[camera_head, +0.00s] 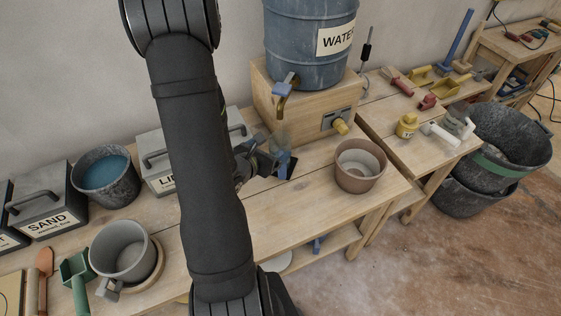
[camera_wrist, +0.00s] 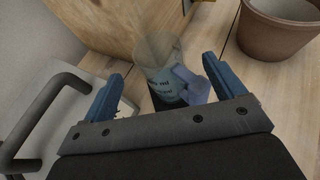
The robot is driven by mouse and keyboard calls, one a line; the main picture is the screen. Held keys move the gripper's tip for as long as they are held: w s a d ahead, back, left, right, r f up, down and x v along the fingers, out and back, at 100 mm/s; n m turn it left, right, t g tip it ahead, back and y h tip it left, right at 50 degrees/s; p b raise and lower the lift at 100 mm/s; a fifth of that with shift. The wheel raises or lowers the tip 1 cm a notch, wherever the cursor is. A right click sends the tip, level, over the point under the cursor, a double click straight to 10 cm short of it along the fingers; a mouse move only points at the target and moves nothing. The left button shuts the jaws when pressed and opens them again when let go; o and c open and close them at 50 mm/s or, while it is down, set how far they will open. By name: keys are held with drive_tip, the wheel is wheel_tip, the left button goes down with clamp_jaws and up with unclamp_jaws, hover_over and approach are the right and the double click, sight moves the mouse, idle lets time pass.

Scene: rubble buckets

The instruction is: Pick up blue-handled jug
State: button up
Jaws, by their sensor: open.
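The blue-handled jug (camera_wrist: 160,62) is a clear, see-through vessel with dark markings. In the wrist view it stands on the wooden bench, ahead of and between the fingers, with its blue handle (camera_wrist: 192,84) toward the right finger. My gripper (camera_wrist: 160,80) is open, one blue finger on each side. I cannot tell whether a finger touches the handle. In the head view my gripper (camera_head: 268,166) is at the jug (camera_head: 282,140), which is faint and partly hidden by the gripper, below the water barrel's tap.
A terracotta pot (camera_head: 360,166) stands close right of the jug. The wooden box (camera_head: 300,100) under the water barrel (camera_head: 300,40) is behind it. A grey lidded bin (camera_wrist: 40,115) is close on the left. The bench front (camera_head: 290,215) is clear.

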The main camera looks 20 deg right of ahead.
sight(285, 137)
drive_tip(key=shift+x, duration=3.3)
drive_tip(key=shift+w+a+r, duration=0.1)
drive_tip(key=c, duration=1.4)
